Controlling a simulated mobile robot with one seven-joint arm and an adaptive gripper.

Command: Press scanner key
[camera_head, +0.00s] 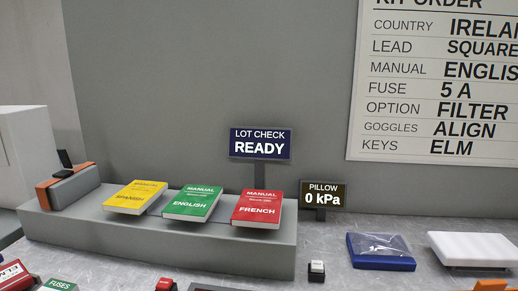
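The scanner key cannot be told for sure. A small key with a white top on a black base (316,271) stands on the grey worktop, right of the grey step; its label is too small to read. A small red-topped key or block (165,284) is cut off at the bottom edge. A dark blue display (260,144) behind the manuals reads "LOT CHECK READY". My gripper is not in view.
Yellow Spanish (136,197), green English (192,203) and red French (257,209) manuals lie on the grey step (150,238). A display (323,195) reads "PILLOW 0 kPa". A blue tray (381,262) and white pad (472,248) are at right. An order board (435,85) hangs behind.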

